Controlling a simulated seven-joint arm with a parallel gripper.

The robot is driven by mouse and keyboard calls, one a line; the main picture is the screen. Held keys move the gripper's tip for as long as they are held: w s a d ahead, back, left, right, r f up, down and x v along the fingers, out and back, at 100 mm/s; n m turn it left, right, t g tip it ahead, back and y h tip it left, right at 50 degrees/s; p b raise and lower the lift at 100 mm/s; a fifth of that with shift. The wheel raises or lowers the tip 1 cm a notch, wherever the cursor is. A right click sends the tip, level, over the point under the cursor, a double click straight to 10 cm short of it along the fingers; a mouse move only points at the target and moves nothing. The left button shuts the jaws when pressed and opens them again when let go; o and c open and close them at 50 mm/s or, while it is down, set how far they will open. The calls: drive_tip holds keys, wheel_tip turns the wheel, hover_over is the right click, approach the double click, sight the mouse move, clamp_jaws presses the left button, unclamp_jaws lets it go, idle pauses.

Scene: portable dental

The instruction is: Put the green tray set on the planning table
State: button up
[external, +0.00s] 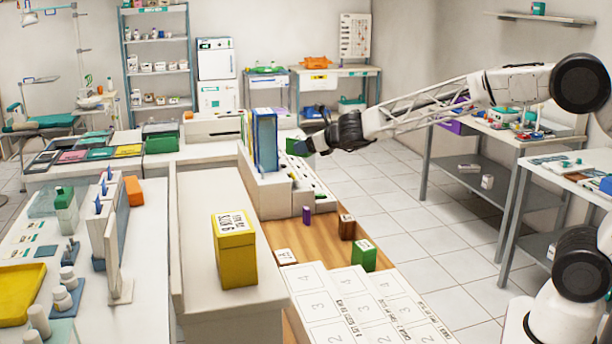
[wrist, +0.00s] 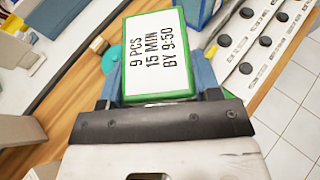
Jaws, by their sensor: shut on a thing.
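The green tray set (wrist: 158,98) shows in the wrist view as a green-edged block with a white top label reading "9 PCS 15 MIN BY 9:50". My gripper (wrist: 160,92) is shut on it, one blue-grey finger at each side. In the external view my gripper (external: 308,145) is at the right of the upright blue and green folders, with the green tray set (external: 297,147) partly hidden at its tip. The wooden table top (external: 292,238) lies below and nearer the camera, with numbered white cards (external: 345,300) on it; I cannot tell whether this is the planning table.
A smaller green block (external: 363,257), a brown block (external: 347,227) and a purple piece (external: 306,215) stand on the wood. A yellow box (external: 235,250) stands on a raised pale ledge at the left. Blue folders (external: 265,140) rise beside my gripper. Some wood between them is bare.

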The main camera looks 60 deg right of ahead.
idle(0.3)
drive_tip(key=w+a+r+n+y, duration=0.25)
drive_tip(key=a+r, duration=0.35)
drive_tip(key=a, duration=0.5)
wheel_tip(320, 180, up, 15)
drive_tip(key=n+g+y, duration=0.9)
drive_tip(key=n+y, duration=0.1)
drive_tip(key=n, duration=0.1)
hover_over(221, 178)
drive_tip(key=shift+s+a, duration=0.1)
drive_tip(key=shift+f, duration=0.15)
drive_tip(key=shift+f, duration=3.2)
drive_tip(key=shift+f, duration=0.6)
